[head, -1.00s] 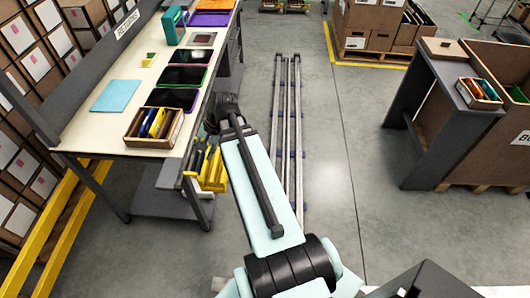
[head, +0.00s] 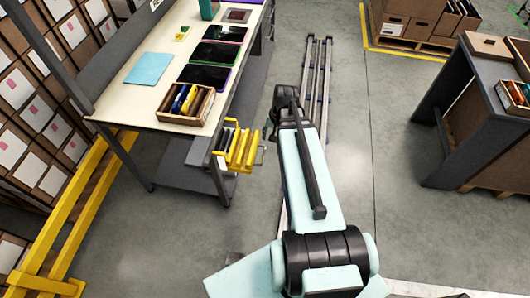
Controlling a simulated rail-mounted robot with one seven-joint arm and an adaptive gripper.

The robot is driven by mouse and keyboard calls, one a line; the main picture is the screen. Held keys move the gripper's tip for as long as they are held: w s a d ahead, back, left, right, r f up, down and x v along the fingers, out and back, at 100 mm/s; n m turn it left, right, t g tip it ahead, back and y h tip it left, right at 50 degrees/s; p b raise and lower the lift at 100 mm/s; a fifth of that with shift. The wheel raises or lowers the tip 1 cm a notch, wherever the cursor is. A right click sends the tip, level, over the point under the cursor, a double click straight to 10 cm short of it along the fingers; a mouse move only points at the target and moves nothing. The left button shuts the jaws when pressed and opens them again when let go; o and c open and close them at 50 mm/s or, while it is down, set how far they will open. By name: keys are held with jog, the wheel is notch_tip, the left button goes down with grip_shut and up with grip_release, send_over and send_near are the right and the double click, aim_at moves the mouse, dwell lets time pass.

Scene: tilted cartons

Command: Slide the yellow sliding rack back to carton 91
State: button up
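A long yellow frame (head: 75,205) runs low along the carton wall at the left. A smaller yellow holder (head: 243,149) with several slots hangs at the table's near right end. I cannot tell for sure which is the sliding rack. Several tilted cartons (head: 35,112) with white labels stand at the left; their numbers are too small to read, so carton 91 cannot be picked out. My gripper (head: 271,130) is a small dark shape at the far end of my arm, just right of the yellow holder. Its fingers are mostly hidden, and contact cannot be made out.
A work table (head: 135,98) bears dark tablets, a blue sheet and a wooden box (head: 185,104) of coloured items. Floor rails (head: 318,80) run beyond my arm. A dark bench (head: 440,110) stands at the right.

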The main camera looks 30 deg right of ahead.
aim_at(264, 156)
jog(key=f+p, duration=0.1)
jog(key=f, duration=0.3)
jog(key=w+a+f+p, duration=0.1)
jog(key=f, duration=0.3)
jog(key=a+f+p, duration=0.1)
jog(key=f+p, duration=0.1)
jog(key=f, duration=0.3)
jog(key=shift+w+f, duration=0.1)
jog(key=shift+w, duration=0.25)
grip_shut()
